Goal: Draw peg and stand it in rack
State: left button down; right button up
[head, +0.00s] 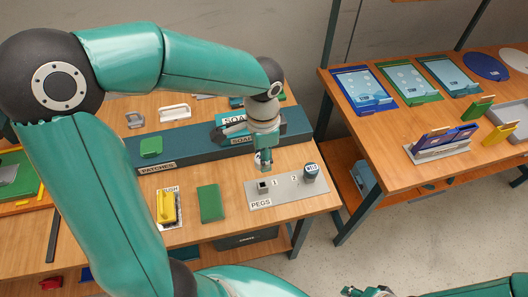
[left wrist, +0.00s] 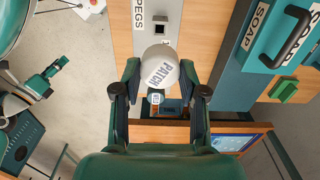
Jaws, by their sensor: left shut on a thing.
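My left gripper (head: 264,165) is above the grey plate marked PEGS (head: 258,203) on the near table. The peg's lower part is hidden. The plate shows a dark square hole by the number 1 (head: 263,186) and a number 2. My right gripper (head: 368,291) is partly in view at the bottom edge.
A long dark box marked PATCHES and SOAP (head: 180,151) runs behind the plate. A green block (head: 210,203) and a yellow brush (head: 166,206) lie left of it. A second table (head: 390,160) with blue and green sheets stands right, across a gap.

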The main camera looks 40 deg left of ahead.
pick_arm(q)
jog(key=shift+f+b, duration=2.4)
jog(key=shift+f, duration=0.55)
jog(key=shift+f, duration=0.1)
jog(key=shift+f+b, duration=1.75)
jog(key=shift+f, duration=0.15)
jog(key=c, duration=0.6)
grip_release()
jog(key=shift+s, duration=0.1)
jog(key=shift+o, duration=0.2)
jog(key=shift+r, duration=0.1)
notch_tip(320, 180, up, 12)
jog(key=shift+f, duration=0.1)
